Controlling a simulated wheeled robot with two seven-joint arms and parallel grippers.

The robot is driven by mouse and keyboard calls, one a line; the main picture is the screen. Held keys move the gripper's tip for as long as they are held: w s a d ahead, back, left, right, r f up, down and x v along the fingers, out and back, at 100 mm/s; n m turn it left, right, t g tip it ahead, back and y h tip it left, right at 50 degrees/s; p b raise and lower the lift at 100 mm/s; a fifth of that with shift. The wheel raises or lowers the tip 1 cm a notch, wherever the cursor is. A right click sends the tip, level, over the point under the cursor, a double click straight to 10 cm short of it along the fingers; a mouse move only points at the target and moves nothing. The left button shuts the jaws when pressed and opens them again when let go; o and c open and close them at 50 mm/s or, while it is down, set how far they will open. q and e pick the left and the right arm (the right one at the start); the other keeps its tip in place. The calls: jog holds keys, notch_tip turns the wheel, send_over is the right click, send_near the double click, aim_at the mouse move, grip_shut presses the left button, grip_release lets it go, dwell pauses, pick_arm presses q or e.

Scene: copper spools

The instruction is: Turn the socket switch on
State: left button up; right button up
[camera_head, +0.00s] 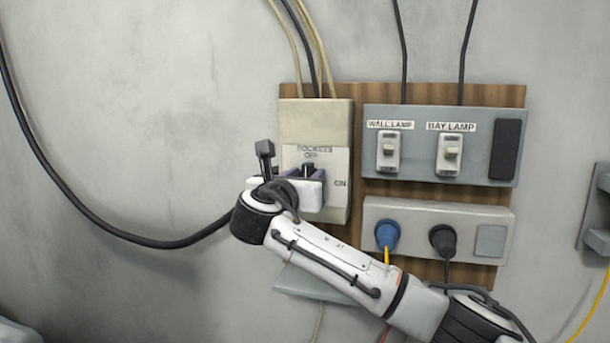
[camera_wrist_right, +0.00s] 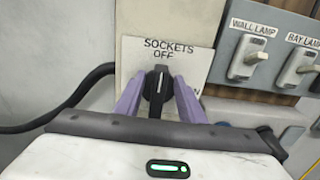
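The socket switch is a black rotary knob (camera_wrist_right: 158,88) on a cream box (camera_head: 316,120) labelled "SOCKETS", with "OFF" above the knob and "ON" to its right. In the right wrist view the knob's handle stands upright, pointing toward "OFF". My right gripper (camera_wrist_right: 158,100) is at the knob, with one purple finger on each side of it. I cannot tell whether the fingers press on the knob. In the head view my gripper and wrist cover much of the knob (camera_head: 308,170). My left gripper is not in view.
A grey panel (camera_head: 440,178) with wall lamp and bay lamp switches is right of the box. Below it, a socket strip (camera_head: 415,208) holds a blue plug (camera_head: 388,234) and a black plug (camera_head: 443,239). A thick black cable (camera_head: 70,205) hangs at left.

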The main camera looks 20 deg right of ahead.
jog(key=shift+c, duration=0.4)
grip_shut()
jog(key=shift+m, duration=0.4)
jog(key=m+b, duration=0.1)
jog(key=m, duration=0.4)
jog(key=s+d+f+m+b, duration=0.1)
jog(key=m+b, duration=0.1)
jog(key=m, duration=0.4)
jog(key=f+m+b, duration=0.1)
jog(key=m, duration=0.5)
jog(key=shift+s+d+f, duration=0.15)
jog(key=shift+d+f, duration=0.1)
jog(key=shift+d, duration=0.15)
jog(key=shift+b, duration=0.3)
